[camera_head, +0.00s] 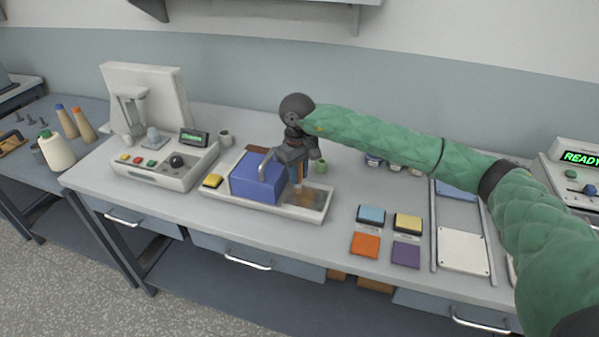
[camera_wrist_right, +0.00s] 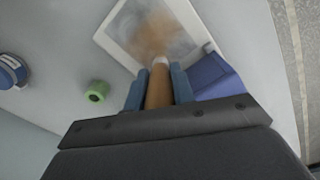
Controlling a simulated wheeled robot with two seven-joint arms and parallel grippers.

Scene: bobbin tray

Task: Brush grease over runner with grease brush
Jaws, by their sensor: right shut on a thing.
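My right gripper (camera_head: 297,170) is shut on the grease brush, whose brown handle (camera_wrist_right: 159,92) shows between the blue-grey fingers in the right wrist view. The brush's pale tip (camera_wrist_right: 160,62) points at a white-rimmed bed (camera_head: 318,214) with a grey surface and a brown smear, likely the runner; it also shows in the wrist view (camera_wrist_right: 118,27). I cannot tell whether the tip touches it. A blue block (camera_head: 256,180) sits on the same pale base, just left of the gripper. My left gripper is not in view.
A yellow button block (camera_head: 213,181) is at the base's left end. A control box (camera_head: 165,168) stands further left. A small green cup (camera_head: 321,166) is behind the gripper. Coloured pads, such as an orange one (camera_head: 365,245), lie to the right. The front table strip is clear.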

